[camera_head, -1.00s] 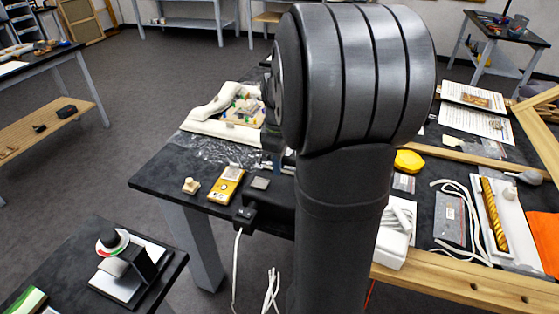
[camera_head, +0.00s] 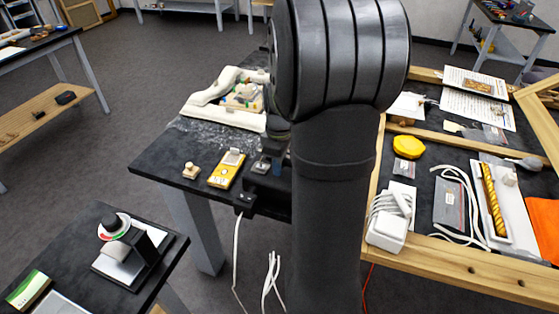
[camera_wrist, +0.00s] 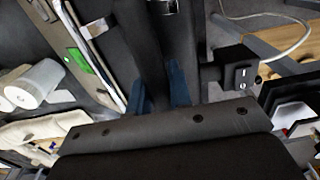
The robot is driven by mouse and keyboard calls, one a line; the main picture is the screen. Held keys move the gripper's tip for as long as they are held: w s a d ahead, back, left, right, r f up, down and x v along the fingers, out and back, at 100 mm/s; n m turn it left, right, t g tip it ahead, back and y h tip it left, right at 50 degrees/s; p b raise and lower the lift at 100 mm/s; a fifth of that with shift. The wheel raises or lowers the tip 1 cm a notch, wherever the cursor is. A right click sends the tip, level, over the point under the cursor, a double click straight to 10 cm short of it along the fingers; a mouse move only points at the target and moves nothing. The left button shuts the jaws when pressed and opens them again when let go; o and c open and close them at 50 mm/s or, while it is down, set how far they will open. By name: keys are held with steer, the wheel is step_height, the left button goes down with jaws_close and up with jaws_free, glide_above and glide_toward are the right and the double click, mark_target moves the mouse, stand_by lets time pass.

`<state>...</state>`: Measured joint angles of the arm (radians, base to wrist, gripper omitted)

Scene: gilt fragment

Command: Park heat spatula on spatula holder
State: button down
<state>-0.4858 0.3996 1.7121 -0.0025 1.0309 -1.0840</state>
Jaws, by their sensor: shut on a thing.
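In the head view, my dark arm covers the middle of the picture, and my gripper (camera_head: 276,158) is only partly seen at the arm's left edge, low over the dark worktable (camera_head: 160,172). In the wrist view, the blue fingertips of my gripper (camera_wrist: 160,92) are on either side of a dark, handle-like body (camera_wrist: 166,50) with a shiny metal end at the top edge, which looks like the heat spatula. Its far end is out of view. A black box with a switch (camera_wrist: 236,70) and a white cable stands right of the fingers. I cannot clearly make out the spatula holder.
A yellow device (camera_head: 226,172) and a small wooden stamp-like piece (camera_head: 190,171) lie near the worktable's left corner. A white padded form (camera_head: 205,103) lies behind. A wooden frame (camera_head: 470,262) is at right. A side table (camera_head: 75,265) stands front left.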

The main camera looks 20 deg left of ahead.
steer(key=shift+f, duration=0.1)
stand_by(0.8)
steer(key=c, duration=1.6)
jaws_free()
steer(key=o, duration=0.5)
steer(key=shift+r, duration=3.5)
